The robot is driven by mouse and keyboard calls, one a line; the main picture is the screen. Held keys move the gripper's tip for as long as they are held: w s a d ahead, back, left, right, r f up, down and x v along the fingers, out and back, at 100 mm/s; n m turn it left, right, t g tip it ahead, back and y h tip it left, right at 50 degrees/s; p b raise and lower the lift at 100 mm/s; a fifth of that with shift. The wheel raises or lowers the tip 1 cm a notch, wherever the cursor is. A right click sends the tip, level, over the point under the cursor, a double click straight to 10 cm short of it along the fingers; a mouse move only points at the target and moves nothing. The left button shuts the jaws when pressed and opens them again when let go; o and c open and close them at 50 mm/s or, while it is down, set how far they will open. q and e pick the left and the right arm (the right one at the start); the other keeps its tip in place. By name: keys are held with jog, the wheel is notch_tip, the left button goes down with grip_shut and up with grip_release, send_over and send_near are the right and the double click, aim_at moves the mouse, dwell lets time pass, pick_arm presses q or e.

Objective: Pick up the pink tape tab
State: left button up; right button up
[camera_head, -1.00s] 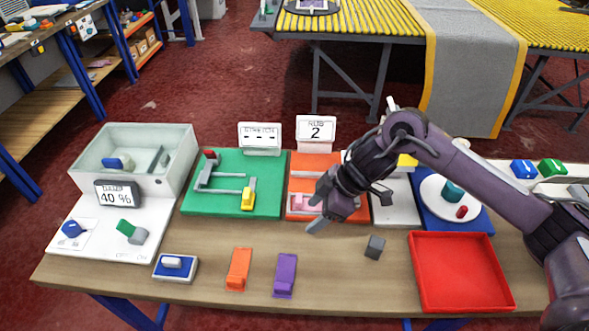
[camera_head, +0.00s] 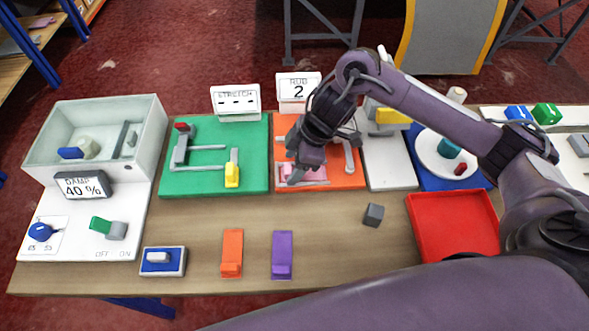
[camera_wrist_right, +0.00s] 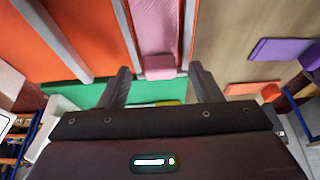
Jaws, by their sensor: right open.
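The pink tape tab (camera_wrist_right: 160,72) is a small pink block at the end of a flat pink strip (camera_wrist_right: 155,25), which lies between grey rails on the orange board (camera_wrist_right: 62,30). In the head view, pink (camera_head: 312,172) shows on the orange board (camera_head: 349,178), partly hidden by my right gripper (camera_head: 292,180). My right gripper is open over the front left of that board. In the right wrist view its fingers (camera_wrist_right: 161,84) are on either side of the tab, with nothing visibly gripped. Whether they touch it I cannot tell. My left gripper is not in view.
A green board (camera_head: 205,187) with grey bars and a yellow block (camera_head: 232,174) lies to the left. A white board (camera_head: 392,172) is to the right. A grey cube (camera_head: 373,214), purple block (camera_head: 282,254), orange block (camera_head: 232,252) and red tray (camera_head: 450,225) are nearer.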

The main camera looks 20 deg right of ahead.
jog(key=shift+a+f, duration=0.15)
jog(key=shift+f, duration=0.25)
jog(key=c, duration=1.1)
jog(key=shift+o, duration=0.2)
jog(key=shift+r, duration=0.2)
